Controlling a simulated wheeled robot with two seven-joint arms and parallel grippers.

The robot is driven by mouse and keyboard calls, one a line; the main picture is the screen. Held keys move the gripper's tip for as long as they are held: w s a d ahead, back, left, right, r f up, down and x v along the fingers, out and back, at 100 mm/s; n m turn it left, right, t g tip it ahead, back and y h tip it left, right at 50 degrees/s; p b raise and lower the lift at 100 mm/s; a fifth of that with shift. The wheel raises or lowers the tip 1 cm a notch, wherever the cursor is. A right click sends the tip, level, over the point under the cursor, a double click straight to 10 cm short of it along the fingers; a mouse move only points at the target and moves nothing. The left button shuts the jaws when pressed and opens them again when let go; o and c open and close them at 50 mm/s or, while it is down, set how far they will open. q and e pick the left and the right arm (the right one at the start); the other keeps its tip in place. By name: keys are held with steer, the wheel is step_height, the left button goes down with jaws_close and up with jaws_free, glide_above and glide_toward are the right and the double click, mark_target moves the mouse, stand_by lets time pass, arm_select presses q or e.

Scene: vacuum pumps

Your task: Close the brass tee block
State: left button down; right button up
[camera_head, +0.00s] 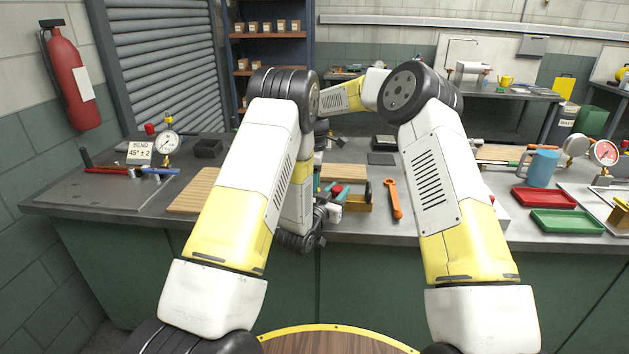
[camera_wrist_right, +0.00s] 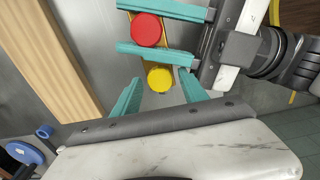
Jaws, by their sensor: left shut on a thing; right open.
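The brass tee block (camera_head: 357,203) is above the near edge of the bench in the head view, with a red knob (camera_head: 337,189) on its left and a dark round part on its right. The right wrist view shows the block (camera_wrist_right: 169,42) with a red round cap (camera_wrist_right: 146,29) and a smaller yellow cap (camera_wrist_right: 159,78). My left gripper (camera_head: 336,202) is shut on the block, its teal fingers across the body either side of the red cap. My right gripper (camera_wrist_right: 158,96) is open, its fingertips apart below the yellow cap. The left arm hides most of it in the head view.
An orange wrench (camera_head: 394,200) lies right of the block. Red (camera_head: 543,198) and green (camera_head: 552,222) trays and a blue mug (camera_head: 542,167) are further right. A wooden board (camera_head: 196,190) and a dial gauge (camera_head: 168,144) are left. My arms cross close together over the bench.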

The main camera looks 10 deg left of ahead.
jaws_close()
steer(key=m, duration=0.5)
steer(key=shift+m, duration=0.4)
steer(key=m, duration=0.7)
steer(key=shift+w, duration=0.1)
steer(key=shift+o, duration=0.4)
jaws_free()
steer(key=shift+d, duration=0.1)
